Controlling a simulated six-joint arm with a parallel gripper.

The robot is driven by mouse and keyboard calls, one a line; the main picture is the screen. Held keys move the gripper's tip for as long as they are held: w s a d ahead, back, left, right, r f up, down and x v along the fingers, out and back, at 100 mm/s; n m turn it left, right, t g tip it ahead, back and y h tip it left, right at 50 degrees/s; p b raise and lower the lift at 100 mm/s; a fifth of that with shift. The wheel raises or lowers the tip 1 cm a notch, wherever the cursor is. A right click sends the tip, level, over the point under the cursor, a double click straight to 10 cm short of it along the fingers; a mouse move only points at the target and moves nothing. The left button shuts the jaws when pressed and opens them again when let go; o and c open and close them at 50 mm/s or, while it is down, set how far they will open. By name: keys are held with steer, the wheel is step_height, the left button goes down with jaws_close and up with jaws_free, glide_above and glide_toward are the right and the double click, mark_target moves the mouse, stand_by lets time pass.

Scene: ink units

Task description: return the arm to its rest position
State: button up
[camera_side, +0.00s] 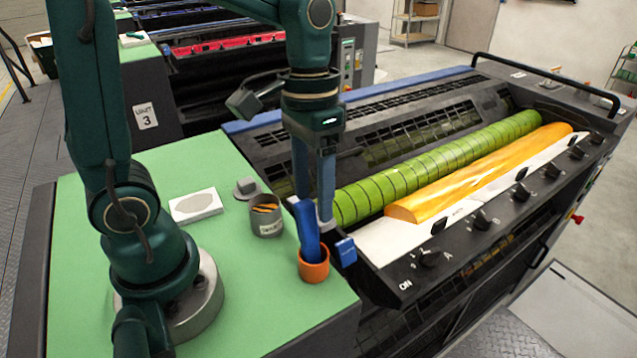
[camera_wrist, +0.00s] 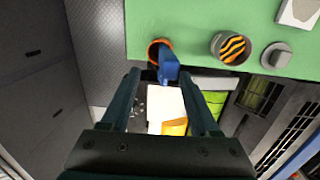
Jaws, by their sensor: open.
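My gripper (camera_side: 314,208) hangs pointing down over the front right of the green top, its two fingers apart. It also shows in the wrist view (camera_wrist: 160,75), open, with nothing seen clamped between the fingers. A blue tool (camera_side: 306,228) stands slightly tilted in a small orange cup (camera_side: 314,270), close by the fingers in the side view. In the wrist view the blue tool (camera_wrist: 168,66) shows beyond the fingertips, rising out of the orange cup (camera_wrist: 153,48). Whether a finger touches it I cannot tell.
On the green top (camera_side: 230,285) are an open tin (camera_side: 267,222), a grey lid (camera_side: 246,188) and a white slab (camera_side: 196,206). To the right is the ink unit with its green roller (camera_side: 440,160), orange ink (camera_side: 480,175) and knob panel. A blue rail runs behind.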

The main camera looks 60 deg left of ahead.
steer(key=shift+r, duration=0.4)
steer(key=s+a+r+t+y, duration=0.1)
steer(key=s+r+t, duration=0.1)
steer(key=s+t, duration=0.3)
steer(key=shift+s+a+t, duration=0.15)
steer(key=shift+s+t, duration=0.15)
steer(key=shift+t, duration=0.3)
